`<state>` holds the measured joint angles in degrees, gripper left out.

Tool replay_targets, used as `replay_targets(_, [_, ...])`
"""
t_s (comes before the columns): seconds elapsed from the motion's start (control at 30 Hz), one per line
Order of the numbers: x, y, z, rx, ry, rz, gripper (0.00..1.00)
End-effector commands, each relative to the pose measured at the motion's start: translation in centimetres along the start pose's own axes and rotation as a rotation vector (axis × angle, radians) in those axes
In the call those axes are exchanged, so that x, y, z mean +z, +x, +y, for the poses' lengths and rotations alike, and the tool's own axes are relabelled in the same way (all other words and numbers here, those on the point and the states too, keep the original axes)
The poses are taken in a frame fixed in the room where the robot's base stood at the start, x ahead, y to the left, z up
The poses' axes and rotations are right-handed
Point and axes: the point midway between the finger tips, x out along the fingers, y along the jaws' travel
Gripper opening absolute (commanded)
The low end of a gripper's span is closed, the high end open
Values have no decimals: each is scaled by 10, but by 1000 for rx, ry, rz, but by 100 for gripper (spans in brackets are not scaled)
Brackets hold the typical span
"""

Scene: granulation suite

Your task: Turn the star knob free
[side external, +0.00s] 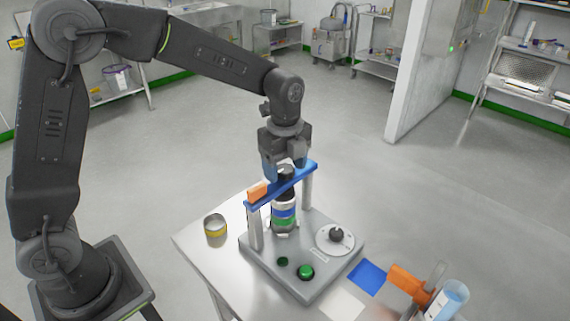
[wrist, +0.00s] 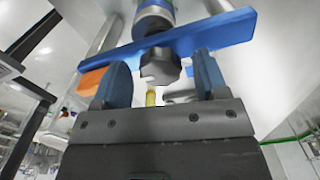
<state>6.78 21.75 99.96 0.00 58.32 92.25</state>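The dark star knob (wrist: 160,67) sits on top of the blue crossbar (wrist: 235,28) in the wrist view. In the side view the knob (side external: 287,170) shows just below my gripper, partly covered by its fingers. My gripper (wrist: 161,78) points down at it with its two blue fingers apart, one on each side of the knob. A gap shows between the knob and each finger in the wrist view. In the side view the crossbar (side external: 301,174) rests on two grey posts above a banded cylinder (side external: 284,213) in white, blue and green.
An orange block (side external: 257,191) sits at the crossbar's left end. The grey base (side external: 310,287) carries a round dial (side external: 334,238) with a black knob and a green button (side external: 305,272). A blue card (side external: 367,277) and orange-handled tool (side external: 407,279) lie right.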

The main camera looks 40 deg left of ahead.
Motion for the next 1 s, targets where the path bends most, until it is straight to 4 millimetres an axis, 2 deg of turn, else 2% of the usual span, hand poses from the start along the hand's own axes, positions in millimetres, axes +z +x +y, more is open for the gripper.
replay_targets(0.07, [0,0,0,0,0,0,59])
replay_targets(0.47, [0,-1,0,-1,0,0,20])
replay_targets(0.77, [0,-1,0,-1,-32,0,19])
replay_targets(1.0, [0,-1,0,-1,-162,0,19])
